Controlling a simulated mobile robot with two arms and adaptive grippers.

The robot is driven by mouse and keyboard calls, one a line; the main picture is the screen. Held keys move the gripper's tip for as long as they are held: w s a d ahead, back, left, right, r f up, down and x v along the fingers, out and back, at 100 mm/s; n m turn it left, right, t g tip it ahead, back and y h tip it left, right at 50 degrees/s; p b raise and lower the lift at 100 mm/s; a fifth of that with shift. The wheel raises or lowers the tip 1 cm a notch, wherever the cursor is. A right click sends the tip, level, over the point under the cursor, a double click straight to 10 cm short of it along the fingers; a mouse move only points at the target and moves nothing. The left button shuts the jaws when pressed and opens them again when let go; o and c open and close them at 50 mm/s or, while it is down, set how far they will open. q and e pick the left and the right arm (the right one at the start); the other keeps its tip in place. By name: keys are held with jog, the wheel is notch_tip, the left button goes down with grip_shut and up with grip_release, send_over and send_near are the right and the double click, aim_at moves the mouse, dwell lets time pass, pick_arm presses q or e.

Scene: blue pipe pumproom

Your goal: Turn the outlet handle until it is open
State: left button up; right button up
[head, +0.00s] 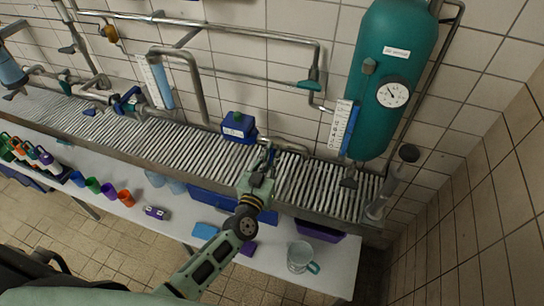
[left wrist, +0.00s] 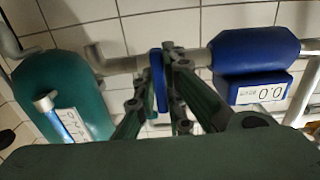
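The blue outlet handle (left wrist: 158,82) shows in the left wrist view as a narrow upright lever on a metal pipe. My right gripper is not in view.
A blue meter (left wrist: 253,55) reading 0.0 stands right of the fingers; it is also in the head view (head: 238,126). The slatted bench (head: 190,135) runs along the tiled wall. The white table (head: 270,255) holds cups, a glass mug (head: 299,257) and blue objects.

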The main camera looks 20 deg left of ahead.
pick_arm(q)
jog(key=shift+n, duration=0.3)
grip_shut()
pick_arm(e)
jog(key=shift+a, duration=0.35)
pick_arm(q)
jog(key=shift+n, duration=0.6)
jog(key=n+b, duration=0.1)
jog(key=n, duration=0.3)
jog(key=shift+f, duration=0.1)
jog(key=n+b, duration=0.1)
jog(key=n, duration=0.3)
jog(key=shift+a, duration=0.1)
jog(key=n+b, duration=0.1)
jog(key=n, duration=0.4)
jog(key=shift+f+n+b, duration=0.1)
jog(key=shift+n+b, duration=0.2)
jog(key=n+b, duration=0.1)
jog(key=n, duration=0.2)
jog(key=shift+n, duration=0.7)
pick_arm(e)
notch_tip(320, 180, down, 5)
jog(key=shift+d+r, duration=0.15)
